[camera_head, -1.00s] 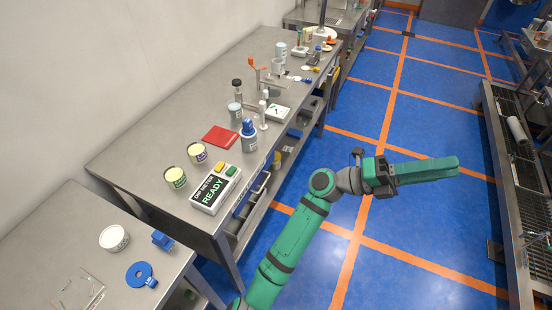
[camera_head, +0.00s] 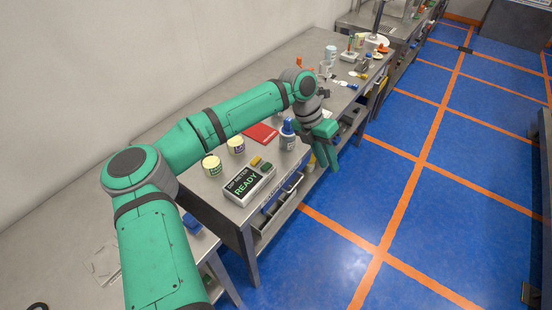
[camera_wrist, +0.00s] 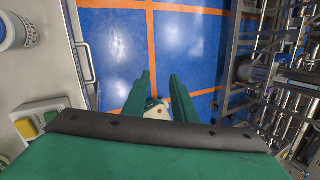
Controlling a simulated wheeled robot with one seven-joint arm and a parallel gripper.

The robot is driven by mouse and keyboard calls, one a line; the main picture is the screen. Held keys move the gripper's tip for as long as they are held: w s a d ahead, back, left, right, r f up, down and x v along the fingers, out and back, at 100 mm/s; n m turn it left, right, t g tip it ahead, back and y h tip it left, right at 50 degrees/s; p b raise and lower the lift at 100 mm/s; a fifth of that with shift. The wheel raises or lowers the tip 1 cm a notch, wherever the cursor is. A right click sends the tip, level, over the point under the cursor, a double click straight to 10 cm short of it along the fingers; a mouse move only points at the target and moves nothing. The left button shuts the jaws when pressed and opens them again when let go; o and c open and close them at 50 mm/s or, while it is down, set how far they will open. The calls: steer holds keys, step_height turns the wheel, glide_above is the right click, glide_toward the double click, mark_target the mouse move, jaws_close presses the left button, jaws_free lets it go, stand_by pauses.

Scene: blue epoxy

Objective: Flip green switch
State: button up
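The green switch (camera_head: 266,168) is a green button on top of the white dip meter box (camera_head: 240,188), beside a yellow button (camera_head: 256,161). The box display reads "DIP METER READY". In the wrist view the green switch (camera_wrist: 51,115) shows at the lower left, partly covered by my gripper's body. My gripper (camera_head: 329,168) is past the front edge of the bench, right of the box, with its fingers pointing down. In the wrist view my gripper (camera_wrist: 160,80) has its two fingers apart with a clear gap and nothing held between them.
A blue-capped bottle (camera_head: 288,138) stands behind the box, near my gripper. Two tins, one with a green label (camera_head: 212,167) and one with a purple label (camera_head: 236,146), and a red book (camera_head: 261,134) lie nearby. The blue floor (camera_head: 400,215) right of the bench is clear.

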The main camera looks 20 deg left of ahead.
mark_target(269, 164)
steer(key=w+a+r+n+y, duration=0.1)
steer(key=a+r+y, duration=0.15)
steer(key=a, duration=0.65)
steer(key=a+r+n+y, duration=0.1)
steer(key=a+r+y, duration=0.15)
steer(key=a, duration=0.65)
steer(key=f, duration=0.9)
steer(key=shift+a+f, duration=0.2)
steer(key=shift+f, duration=0.15)
steer(key=shift+d+f, duration=0.1)
steer(key=shift+f, duration=0.7)
